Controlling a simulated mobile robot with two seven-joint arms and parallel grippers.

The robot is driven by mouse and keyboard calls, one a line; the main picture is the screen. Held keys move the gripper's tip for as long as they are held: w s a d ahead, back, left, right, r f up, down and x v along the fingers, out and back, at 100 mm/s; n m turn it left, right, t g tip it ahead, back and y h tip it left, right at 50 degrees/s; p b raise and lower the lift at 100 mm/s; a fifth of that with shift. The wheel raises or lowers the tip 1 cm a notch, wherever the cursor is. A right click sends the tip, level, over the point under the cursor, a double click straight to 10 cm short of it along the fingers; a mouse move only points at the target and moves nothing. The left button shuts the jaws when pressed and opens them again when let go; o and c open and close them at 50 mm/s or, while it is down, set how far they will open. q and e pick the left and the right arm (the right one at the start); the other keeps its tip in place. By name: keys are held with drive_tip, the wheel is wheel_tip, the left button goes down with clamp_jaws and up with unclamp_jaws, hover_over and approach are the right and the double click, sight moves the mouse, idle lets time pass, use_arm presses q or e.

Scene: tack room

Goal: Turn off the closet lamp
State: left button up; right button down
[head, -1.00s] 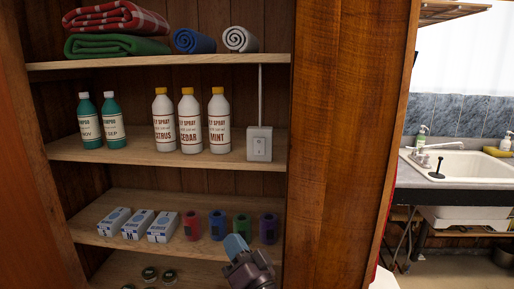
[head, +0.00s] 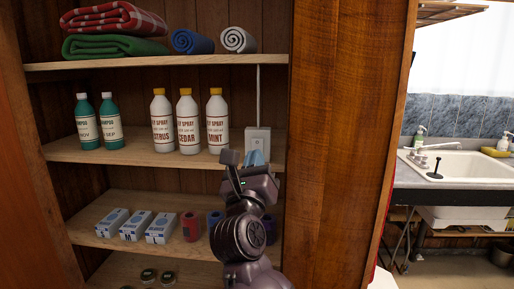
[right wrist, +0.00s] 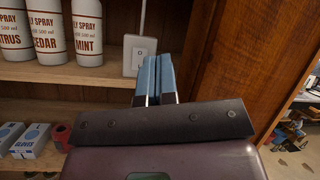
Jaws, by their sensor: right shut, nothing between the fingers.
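A white switch box (head: 258,136) with a cord running up from it is mounted at the right end of the middle shelf. It also shows in the right wrist view (right wrist: 139,54), just left of and beyond the fingers, with a small rocker on its face. My right gripper (head: 255,157), with blue fingertips, is in front of the shelves and just below the switch box in the head view. In the right wrist view its fingers (right wrist: 157,62) are together and empty. I cannot tell whether they touch the box. The lamp itself is not visible. My left gripper is out of view.
White spray bottles (head: 217,122) stand left of the switch box. Folded towels (head: 115,18) lie on the shelf above. White boxes (head: 161,228) and coloured rolls (head: 190,227) sit below. A wooden panel (head: 335,140) bounds the right side.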

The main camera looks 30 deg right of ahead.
drive_tip(key=f+m+y, duration=0.1)
drive_tip(key=w+f+m+g+y, duration=0.1)
drive_tip(key=f+m+g+y, duration=0.1)
drive_tip(key=shift+w+a+f, duration=0.15)
drive_tip(key=shift+w+f, duration=0.15)
idle(0.3)
